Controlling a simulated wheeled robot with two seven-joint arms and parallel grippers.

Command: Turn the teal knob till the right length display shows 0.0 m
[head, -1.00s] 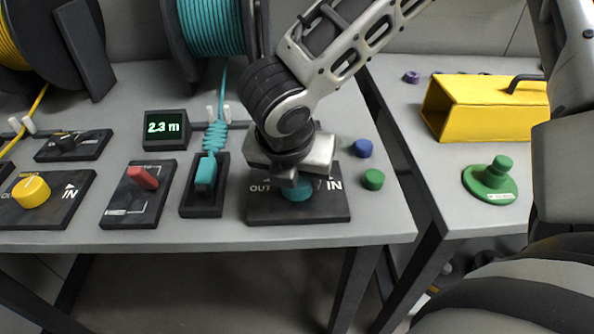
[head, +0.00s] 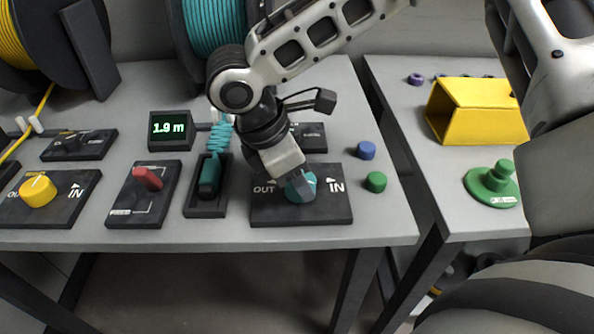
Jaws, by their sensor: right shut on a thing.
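The teal knob (head: 303,188) sits on a dark plate (head: 335,209) marked OUT on the left and IN on the right. My right gripper (head: 297,184) comes down from above and is shut on the knob, covering part of it. The right length display (head: 171,130) reads 1.9 m in green digits. The teal cable (head: 220,135) hangs in loose coils behind a dark holder, below the teal spool (head: 211,28). My left gripper is not in view.
A red lever (head: 147,178) and a yellow knob (head: 38,190) stand on plates to the left. Blue (head: 366,150) and green (head: 376,182) caps lie right of the teal knob's plate. A yellow housing (head: 475,110) and a green stand (head: 493,185) are on the right table, across a gap.

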